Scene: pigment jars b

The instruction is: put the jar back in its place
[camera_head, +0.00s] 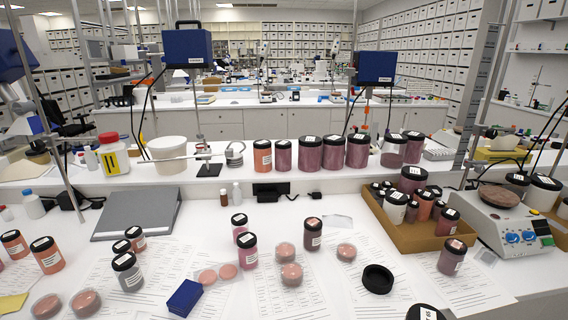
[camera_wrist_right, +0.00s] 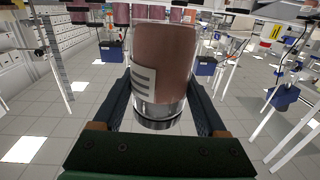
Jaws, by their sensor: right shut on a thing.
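In the right wrist view my right gripper (camera_wrist_right: 160,82) is shut on a clear jar (camera_wrist_right: 165,55) filled with reddish-brown pigment, with a pale printed label on its side. The fingers lie along both sides of the jar, and its clear end is towards the palm. In the head view neither gripper shows. A row of jars with black lids, among them a plum one (camera_head: 310,155), stands on the raised shelf (camera_head: 230,182) behind the worktop. A narrow gap lies left of the second jar from the right (camera_head: 394,152).
A cardboard tray (camera_head: 415,236) of jars stands at right, beside a balance (camera_head: 500,220). Loose jars, pigment dishes, papers and a blue box (camera_head: 185,298) cover the front worktop. A black ring-shaped lid (camera_head: 378,279) lies there. A black lid (camera_head: 426,313) shows at the bottom edge.

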